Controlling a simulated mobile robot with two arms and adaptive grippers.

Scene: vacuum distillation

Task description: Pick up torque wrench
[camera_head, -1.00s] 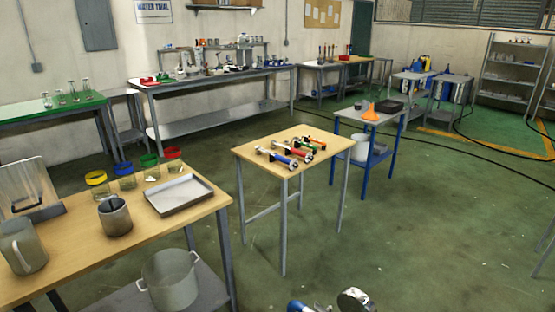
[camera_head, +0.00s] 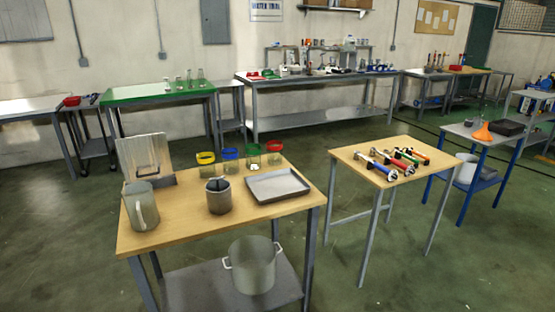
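Several long tools with metal ends and coloured handles (camera_head: 378,164) in blue, red, green and orange lie side by side on a small wooden-topped table (camera_head: 345,156), right of centre. They are too small to tell whether one is the torque wrench. No other thing in view can be made out clearly as a torque wrench. Neither of my grippers is in view.
A nearer wooden table (camera_head: 165,238) holds a metal jug (camera_head: 141,210), a grey mug (camera_head: 218,198), coloured-rim jars and a tray (camera_head: 277,186). A pot (camera_head: 253,266) stands on its lower shelf. An orange funnel (camera_head: 483,132) stands right. Green floor lies open between tables.

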